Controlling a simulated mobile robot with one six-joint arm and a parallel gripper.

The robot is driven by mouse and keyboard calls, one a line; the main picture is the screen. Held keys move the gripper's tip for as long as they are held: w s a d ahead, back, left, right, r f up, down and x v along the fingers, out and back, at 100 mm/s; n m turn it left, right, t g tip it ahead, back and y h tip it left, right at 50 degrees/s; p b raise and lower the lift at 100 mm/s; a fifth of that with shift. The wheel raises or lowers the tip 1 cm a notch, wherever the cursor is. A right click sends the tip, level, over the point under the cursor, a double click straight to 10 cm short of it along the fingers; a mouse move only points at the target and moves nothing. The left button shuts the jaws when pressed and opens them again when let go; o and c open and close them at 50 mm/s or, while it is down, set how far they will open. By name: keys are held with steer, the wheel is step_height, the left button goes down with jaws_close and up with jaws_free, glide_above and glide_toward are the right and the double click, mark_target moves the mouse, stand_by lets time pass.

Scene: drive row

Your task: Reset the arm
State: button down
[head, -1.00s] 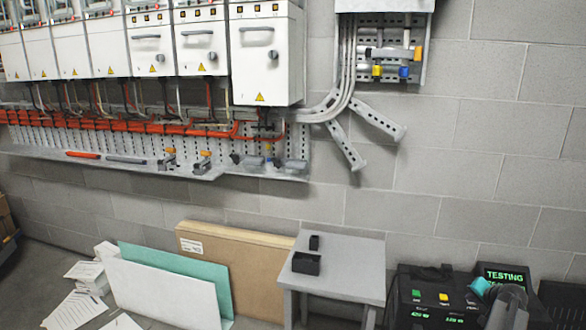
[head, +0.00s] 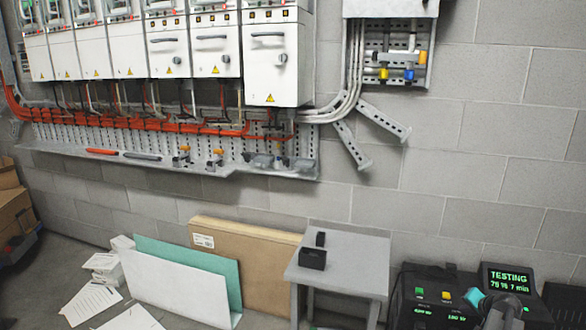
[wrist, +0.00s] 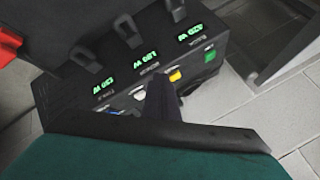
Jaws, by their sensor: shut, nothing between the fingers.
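My arm (head: 503,312) shows at the lower right of the head view, grey with a teal part, in front of a black device (head: 415,296). In the wrist view my gripper (wrist: 163,88) is shut and empty, its dark fingers together above the device (wrist: 75,85). The device has green readouts and white, yellow (wrist: 175,75) and green (wrist: 210,56) buttons. I cannot tell whether the fingertips touch it. A screen (head: 508,279) behind my arm reads "TESTING" with a smaller line below.
A grey table (head: 355,250) with a small black box (head: 312,259) stands left of the device. Boards (head: 265,250) lean on the wall farther left, with papers on the floor. White cabinets (head: 275,60) and a perforated shelf (head: 200,165) are on the wall.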

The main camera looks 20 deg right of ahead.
steer(key=w+a+f+n+g+y+p, duration=0.15)
steer(key=a+f, duration=0.35)
steer(key=a, duration=0.8)
steer(key=w+a+f+n+g+y+p, duration=0.1)
steer(key=a+f+n+g+y+p, duration=0.2)
steer(key=a, duration=1.1)
steer(key=w+a+f+n+g+y+p, duration=0.1)
steer(key=a+f+n+p, duration=0.15)
steer(key=a+f, duration=0.7)
steer(key=s+a+n+g+p, duration=0.2)
steer(key=s+a, duration=0.3)
steer(key=a, duration=0.5)
steer(key=s+a+n+g+p, duration=0.15)
steer(key=s+a, duration=0.25)
steer(key=a, duration=0.5)
steer(key=s+a+r+n+g+h+p, duration=0.1)
steer(key=s+a+n+g+p, duration=0.1)
steer(key=s+a, duration=0.2)
steer(key=s+a+r+n+g+h+p, duration=0.1)
steer(key=s+a, duration=0.4)
steer(key=s, duration=0.6)
steer(key=shift+s+n+g+p, duration=0.25)
steer(key=shift+n+g+p, duration=0.2)
steer(key=shift+g+p, duration=0.1)
steer(key=shift+a, duration=0.1)
steer(key=shift+w, duration=0.1)
